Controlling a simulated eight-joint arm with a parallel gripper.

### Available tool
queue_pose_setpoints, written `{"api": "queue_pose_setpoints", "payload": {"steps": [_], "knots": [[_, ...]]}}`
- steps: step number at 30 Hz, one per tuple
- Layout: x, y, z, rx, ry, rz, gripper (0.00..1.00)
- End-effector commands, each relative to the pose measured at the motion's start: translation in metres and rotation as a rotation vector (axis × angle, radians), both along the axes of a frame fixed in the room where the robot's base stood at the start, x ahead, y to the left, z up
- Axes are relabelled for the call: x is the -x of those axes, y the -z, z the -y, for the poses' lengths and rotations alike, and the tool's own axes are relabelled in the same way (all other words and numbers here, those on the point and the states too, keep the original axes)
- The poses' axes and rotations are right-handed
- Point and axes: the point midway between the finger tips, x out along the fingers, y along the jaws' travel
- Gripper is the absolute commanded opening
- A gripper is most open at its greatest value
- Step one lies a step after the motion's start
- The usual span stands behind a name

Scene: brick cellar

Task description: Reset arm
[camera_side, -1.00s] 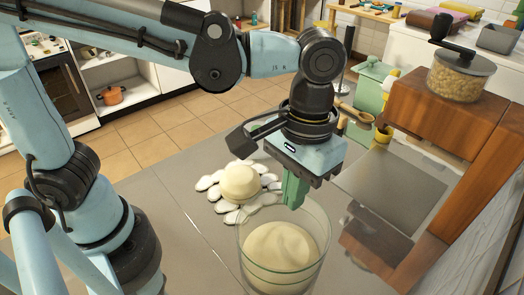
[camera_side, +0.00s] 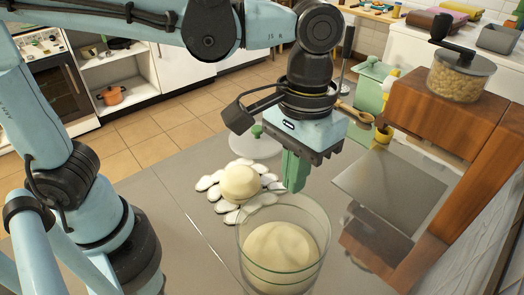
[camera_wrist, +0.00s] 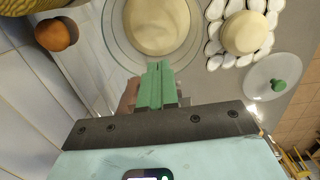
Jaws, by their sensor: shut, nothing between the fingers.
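My gripper (camera_side: 294,188) has green fingers that are closed together with nothing between them. In the side view its fingertips are just above the rear rim of a glass jar (camera_side: 241,250). The wrist view shows the same green fingers (camera_wrist: 157,68) near the edge of the glass jar (camera_wrist: 112,42). A pale dough mass (camera_side: 280,247) fills the lower part of the jar. It also shows in the wrist view (camera_wrist: 155,22).
A pale dough ball (camera_side: 239,182) sits on a white pebbled mat (camera_side: 203,183) left of the jar. A clear lid with a green knob (camera_side: 257,131) lies behind it. A wooden shelf (camera_side: 430,120) with a jar of grains (camera_side: 460,76) stands at right.

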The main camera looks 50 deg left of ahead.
Motion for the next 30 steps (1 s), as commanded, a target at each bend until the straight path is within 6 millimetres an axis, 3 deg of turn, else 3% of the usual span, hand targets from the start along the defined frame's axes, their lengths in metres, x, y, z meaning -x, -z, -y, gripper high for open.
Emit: {"api": "queue_pose_setpoints", "payload": {"steps": [5,9,15,18,22,30], "knots": [[-0.017,0.005,-0.049,0.063,-0.02,0.132,0.0],[-0.029,0.014,-0.103,0.093,-0.028,0.307,0.0],[-0.032,0.028,-0.17,0.049,-0.023,0.539,0.0],[-0.031,0.033,-0.191,0.014,-0.019,0.617,0.0],[-0.03,0.036,-0.206,-0.018,-0.011,0.672,0.0],[-0.03,0.036,-0.209,-0.026,-0.006,0.685,0.0]]}}
